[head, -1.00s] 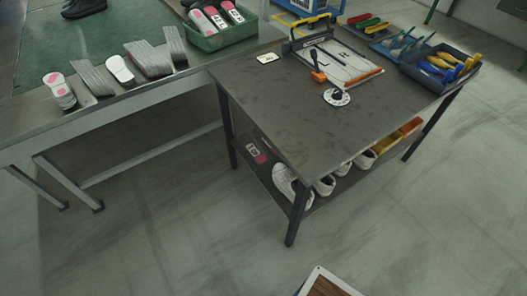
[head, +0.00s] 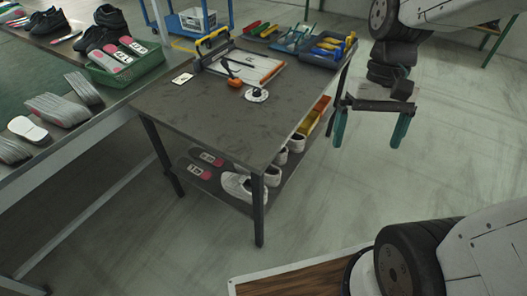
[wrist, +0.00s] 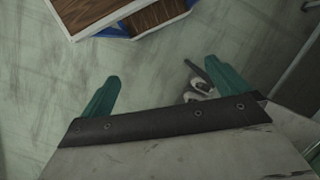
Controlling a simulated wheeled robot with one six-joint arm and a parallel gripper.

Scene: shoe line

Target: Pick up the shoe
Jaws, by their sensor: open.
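Several white shoes stand in a row on the lower shelf of the dark table. The nearest white shoe (head: 242,187) sits at the shelf's front corner, partly behind a table leg. Another white shoe (head: 272,175) is just behind it. Black shoes (head: 48,21) stand on the bench at the back left. Which shoe is meant I cannot tell. My gripper (head: 370,130) is open and empty, its teal fingers hanging over the floor right of the table, apart from every shoe. The wrist view shows both fingers (wrist: 162,72) wide apart, with small pale shapes beyond the right one, too unclear to name.
The table top (head: 190,110) holds a cutting board (head: 243,70), an orange-handled tool and a tool tray (head: 330,50). Insoles (head: 200,172) lie on the lower shelf. A green crate (head: 125,65) stands on the left bench. The floor right of the table is open.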

